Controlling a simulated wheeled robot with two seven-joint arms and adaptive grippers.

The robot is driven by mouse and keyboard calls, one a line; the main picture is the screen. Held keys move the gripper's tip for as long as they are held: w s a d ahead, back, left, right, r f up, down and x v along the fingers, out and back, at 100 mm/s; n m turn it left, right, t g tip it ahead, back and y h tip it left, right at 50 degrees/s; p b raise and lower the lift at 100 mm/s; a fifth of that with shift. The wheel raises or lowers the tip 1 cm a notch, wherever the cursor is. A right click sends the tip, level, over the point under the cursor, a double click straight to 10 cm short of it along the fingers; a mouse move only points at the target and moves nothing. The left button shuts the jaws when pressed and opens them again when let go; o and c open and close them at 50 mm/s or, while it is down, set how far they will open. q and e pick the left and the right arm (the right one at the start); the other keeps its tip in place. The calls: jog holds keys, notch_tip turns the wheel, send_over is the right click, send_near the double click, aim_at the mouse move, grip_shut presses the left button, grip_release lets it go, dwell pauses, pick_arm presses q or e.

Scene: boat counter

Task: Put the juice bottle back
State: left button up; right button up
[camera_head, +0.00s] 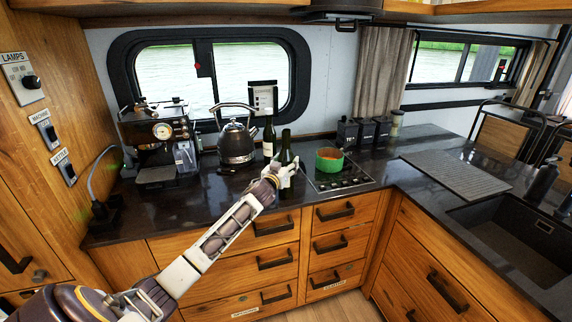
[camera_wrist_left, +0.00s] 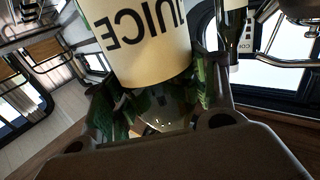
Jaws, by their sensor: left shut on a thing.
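The juice bottle is a dark green bottle (camera_head: 286,147) with a cream label that reads JUICE in the left wrist view (camera_wrist_left: 135,45). My left gripper (camera_head: 284,171) reaches across the front of the counter and is shut on this bottle, which looks upright. A second dark bottle (camera_head: 269,138) with a pale label stands just behind and to the left. My right gripper is in neither view.
A kettle (camera_head: 237,144) and an espresso machine (camera_head: 160,142) stand to the left. A green pot (camera_head: 329,160) with orange contents sits on the stove (camera_head: 345,181) close to the right. Dark canisters (camera_head: 364,132) are behind it. The counter (camera_head: 210,197) in front of the kettle is clear.

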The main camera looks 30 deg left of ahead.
pick_arm(q)
jog(key=o, duration=1.5)
jog(key=shift+c, duration=0.2)
jog(key=shift+r, duration=0.1)
jog(key=s+d+b, duration=0.1)
jog(key=s+d, duration=0.1)
jog(key=s, duration=0.9)
jog(key=shift+s+d, duration=0.15)
jog(key=shift+s, duration=0.25)
